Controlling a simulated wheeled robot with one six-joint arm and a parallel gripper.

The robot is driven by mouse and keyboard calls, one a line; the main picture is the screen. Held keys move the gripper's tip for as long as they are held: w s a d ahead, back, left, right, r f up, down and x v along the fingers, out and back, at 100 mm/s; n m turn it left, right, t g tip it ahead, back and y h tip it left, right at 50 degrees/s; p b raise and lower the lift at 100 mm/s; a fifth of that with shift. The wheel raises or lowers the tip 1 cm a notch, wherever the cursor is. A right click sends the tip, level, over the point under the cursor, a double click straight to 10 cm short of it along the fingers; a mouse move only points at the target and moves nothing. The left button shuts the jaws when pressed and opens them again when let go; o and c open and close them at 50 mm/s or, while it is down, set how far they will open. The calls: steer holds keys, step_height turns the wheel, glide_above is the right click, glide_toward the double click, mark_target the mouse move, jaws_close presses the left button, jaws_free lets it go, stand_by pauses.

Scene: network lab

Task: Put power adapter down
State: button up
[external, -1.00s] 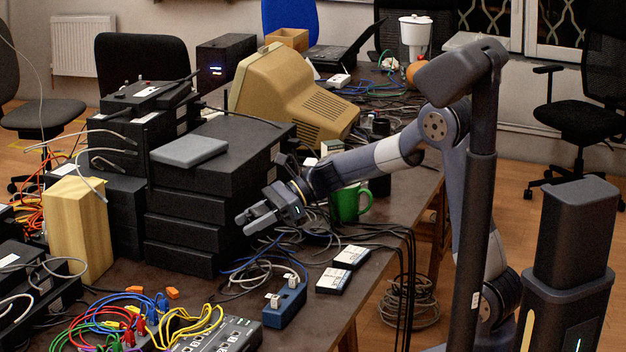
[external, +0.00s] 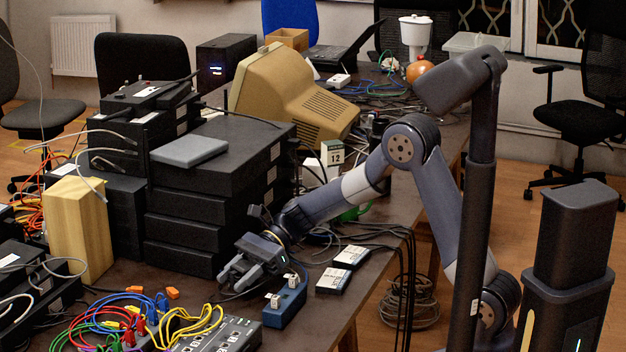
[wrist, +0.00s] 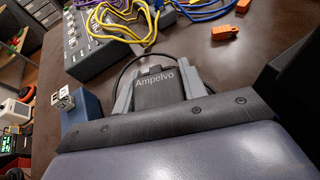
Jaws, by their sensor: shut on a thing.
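My gripper (external: 236,276) is low over the dark table, beside the blue power strip and in front of the stacked black boxes. In the wrist view, my gripper (wrist: 157,78) is shut on a black power adapter (wrist: 155,92) marked "Ampelvo", one grey finger on each side. A thin black cable curves from behind the adapter. In the external view the adapter is hard to make out between the fingers. I cannot tell whether it touches the table.
The blue power strip (external: 289,304) with white plugs stands close by; it also shows in the wrist view (wrist: 84,112). A grey device (external: 225,336) with yellow cables lies in front. Two small white-labelled boxes (external: 350,257) lie to the right. Bare tabletop (wrist: 195,45) shows beyond the adapter.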

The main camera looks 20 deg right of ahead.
steer(key=shift+f, duration=0.9)
steer(key=shift+f, duration=0.1)
steer(key=shift+f+b, duration=0.15)
steer(key=shift+b, duration=0.2)
steer(key=o, duration=1.1)
steer(key=shift+r, duration=0.2)
steer(key=shift+w+d+r+p, duration=0.1)
steer(key=shift+d+r+p, duration=0.1)
steer(key=shift+p, duration=0.2)
steer(key=v, duration=1.1)
steer(key=shift+d+r+p, duration=0.15)
steer(key=shift+d+p, duration=0.1)
steer(key=shift+p, duration=0.1)
